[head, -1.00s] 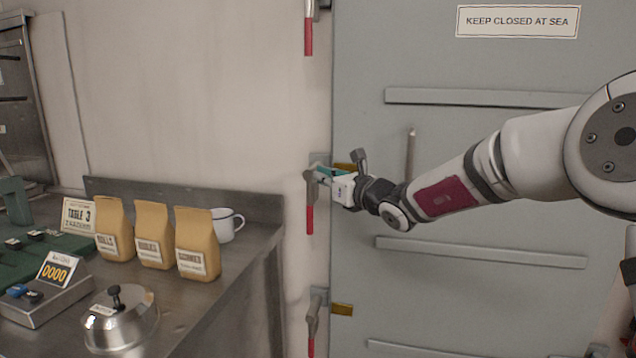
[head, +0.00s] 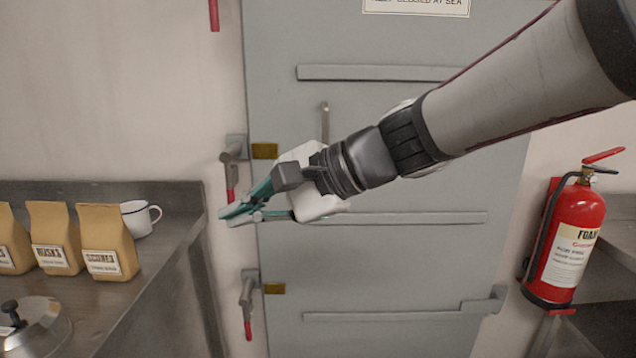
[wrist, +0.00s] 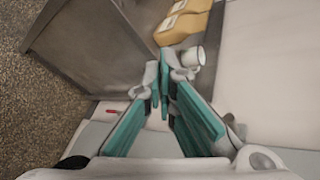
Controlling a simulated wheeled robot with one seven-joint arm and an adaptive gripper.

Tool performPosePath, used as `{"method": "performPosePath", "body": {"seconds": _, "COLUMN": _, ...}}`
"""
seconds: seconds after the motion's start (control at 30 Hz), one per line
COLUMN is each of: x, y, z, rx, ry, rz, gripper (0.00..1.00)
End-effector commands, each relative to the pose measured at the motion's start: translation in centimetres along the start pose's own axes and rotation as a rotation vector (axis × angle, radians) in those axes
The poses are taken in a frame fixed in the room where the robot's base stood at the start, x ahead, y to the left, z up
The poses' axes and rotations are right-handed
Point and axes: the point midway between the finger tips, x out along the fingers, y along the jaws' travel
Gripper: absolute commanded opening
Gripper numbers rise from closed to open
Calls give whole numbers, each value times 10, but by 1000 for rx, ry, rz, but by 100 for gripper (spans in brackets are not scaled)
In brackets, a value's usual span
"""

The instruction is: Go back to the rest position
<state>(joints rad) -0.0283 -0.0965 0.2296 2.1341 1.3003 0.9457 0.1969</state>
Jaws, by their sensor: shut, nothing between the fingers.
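My gripper (head: 226,213) shows in the head view in front of the left side of the grey door (head: 400,150). Its teal fingers point left and a little down, and they are shut and empty. In the wrist view the gripper (wrist: 163,90) has its fingertips together, with the steel counter and a white mug beyond them. My arm reaches in from the upper right of the head view. The gripper covers part of the door and its left edge.
Red-tipped door latches (head: 247,305) line the door's left edge. A steel counter (head: 165,255) at left bears paper bags (head: 107,243), a white mug (head: 137,219) and a metal lid (head: 38,330). A red fire extinguisher (head: 572,240) hangs at right.

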Motion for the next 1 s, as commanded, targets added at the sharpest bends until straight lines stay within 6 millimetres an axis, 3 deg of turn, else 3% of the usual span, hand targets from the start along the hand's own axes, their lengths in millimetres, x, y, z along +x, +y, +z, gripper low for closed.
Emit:
{"method": "performPosePath", "body": {"seconds": 0.1, "x": -39, "y": 58, "z": 16, "rx": -191, "ry": 54, "rz": 175, "gripper": 0}}
{"method": "performPosePath", "body": {"seconds": 0.3, "x": -110, "y": 162, "z": 27, "rx": -444, "ry": 131, "rz": 500, "gripper": 0}}
{"method": "performPosePath", "body": {"seconds": 0.4, "x": -144, "y": 205, "z": 28, "rx": -529, "ry": 161, "rz": 646, "gripper": 0}}
{"method": "performPosePath", "body": {"seconds": 0.6, "x": -199, "y": 268, "z": 28, "rx": -629, "ry": 200, "rz": 873, "gripper": 0}}
{"method": "performPosePath", "body": {"seconds": 0.8, "x": -246, "y": 314, "z": 30, "rx": -688, "ry": 226, "rz": 1060, "gripper": 0}}
{"method": "performPosePath", "body": {"seconds": 1.0, "x": -260, "y": 282, "z": 41, "rx": -712, "ry": 265, "rz": 1035, "gripper": 0}}
